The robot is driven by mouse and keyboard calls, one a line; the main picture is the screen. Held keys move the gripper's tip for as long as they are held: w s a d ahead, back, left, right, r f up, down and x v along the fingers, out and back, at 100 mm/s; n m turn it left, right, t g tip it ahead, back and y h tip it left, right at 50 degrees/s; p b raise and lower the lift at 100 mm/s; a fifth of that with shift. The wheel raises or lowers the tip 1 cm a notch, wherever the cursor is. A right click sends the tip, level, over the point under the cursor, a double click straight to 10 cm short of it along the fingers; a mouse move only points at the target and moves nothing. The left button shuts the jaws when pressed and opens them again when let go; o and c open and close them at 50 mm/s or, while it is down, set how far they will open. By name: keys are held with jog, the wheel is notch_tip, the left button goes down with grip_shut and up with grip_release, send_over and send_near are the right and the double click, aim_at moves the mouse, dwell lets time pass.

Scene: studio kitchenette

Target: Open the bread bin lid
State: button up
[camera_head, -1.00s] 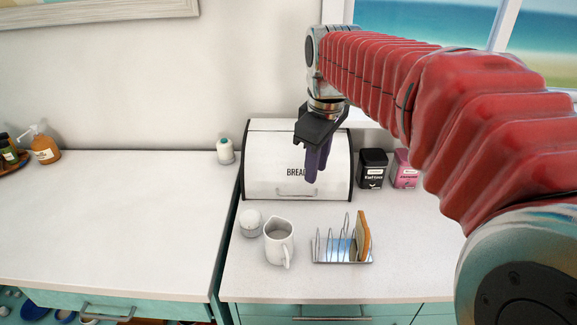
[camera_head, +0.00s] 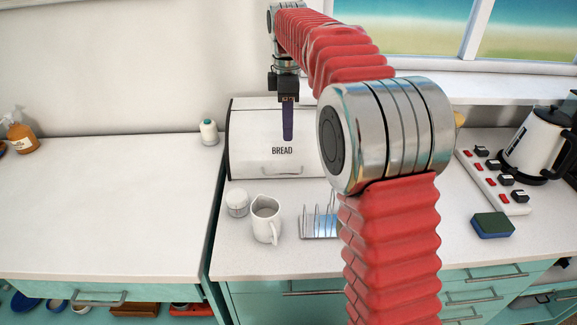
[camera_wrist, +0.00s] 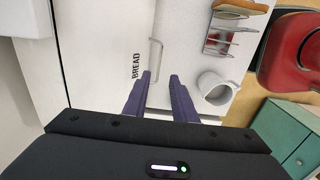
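The white bread bin (camera_head: 250,142) stands against the wall on the counter, its lid down and "BREAD" on the front. Its metal bar handle (camera_head: 282,171) is low on the front. My gripper (camera_head: 288,138) points down above the handle, over the upper front of the bin in the picture. In the wrist view the two purple fingers of my gripper (camera_wrist: 159,77) are apart with nothing between them. The handle (camera_wrist: 155,54) lies just beyond the fingertips there, and the bread bin (camera_wrist: 95,45) fills the left. I see no contact with the handle.
A white jug (camera_head: 265,220), a small white round container (camera_head: 237,203) and a toast rack (camera_head: 318,222) stand in front of the bin. A power strip (camera_head: 493,182), sponge (camera_head: 492,225) and kettle (camera_head: 535,145) are at right. The left counter (camera_head: 100,210) is mostly clear.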

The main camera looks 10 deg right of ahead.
send_near(288, 166)
jog(key=s+f, duration=0.1)
jog(key=f, duration=0.1)
jog(key=s+f, duration=0.1)
jog(key=f, duration=0.1)
jog(key=s+a+f, duration=0.1)
jog(key=f, duration=0.2)
jog(key=shift+s, duration=0.2)
dwell(0.3)
jog(key=shift+c, duration=0.5)
grip_shut()
dwell(0.9)
